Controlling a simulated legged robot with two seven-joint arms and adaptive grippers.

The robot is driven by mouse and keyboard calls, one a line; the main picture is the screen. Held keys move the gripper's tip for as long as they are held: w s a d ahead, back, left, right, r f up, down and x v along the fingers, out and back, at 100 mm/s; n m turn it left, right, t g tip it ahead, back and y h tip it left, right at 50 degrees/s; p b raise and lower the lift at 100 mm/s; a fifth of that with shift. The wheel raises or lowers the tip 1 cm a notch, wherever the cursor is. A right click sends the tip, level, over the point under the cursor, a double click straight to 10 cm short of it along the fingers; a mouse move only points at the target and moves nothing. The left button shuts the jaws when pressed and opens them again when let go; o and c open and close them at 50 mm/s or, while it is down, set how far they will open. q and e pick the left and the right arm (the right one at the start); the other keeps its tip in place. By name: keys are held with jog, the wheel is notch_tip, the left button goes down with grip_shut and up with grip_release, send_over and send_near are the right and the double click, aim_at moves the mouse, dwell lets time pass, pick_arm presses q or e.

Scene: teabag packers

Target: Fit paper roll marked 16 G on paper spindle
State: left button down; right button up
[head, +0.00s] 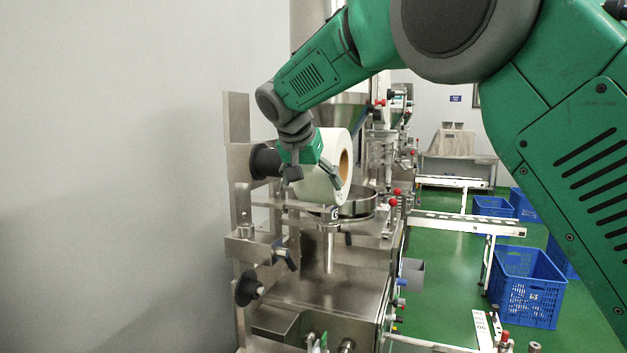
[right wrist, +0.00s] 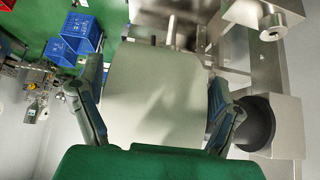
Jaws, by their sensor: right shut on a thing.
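A white paper roll (head: 331,144) with a brown core shows at the machine's upper left in the head view. Its open end faces right, and I cannot read a 16 G mark on it. My right gripper (head: 315,176) is shut on the roll from above, with one finger on each side. The right wrist view shows the roll (right wrist: 153,95) between both fingers. A black round hub (head: 264,161), apparently of the paper spindle, is just left of the roll; it also shows in the right wrist view (right wrist: 256,123). The roll hides any shaft, so I cannot tell whether it is around one.
A steel machine frame (head: 237,190) carries the upper hub and a lower black hub (head: 247,289). Blue crates (head: 527,285) stand on the green floor at right. The grey wall is at left.

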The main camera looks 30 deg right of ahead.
jog(key=shift+w+a+r+p, duration=0.2)
jog(key=shift+w+a+p, duration=0.55)
jog(key=shift+p, duration=0.3)
jog(key=shift+w+a+p, duration=0.8)
jog(key=shift+w+p, duration=0.2)
jog(key=shift+w, duration=0.1)
jog(key=shift+w+a, duration=1.75)
jog(key=shift+w, duration=0.25)
jog(key=shift+w+a, duration=0.3)
jog(key=shift+w, duration=0.25)
jog(key=shift+w+a, duration=0.25)
jog(key=shift+w, duration=0.05)
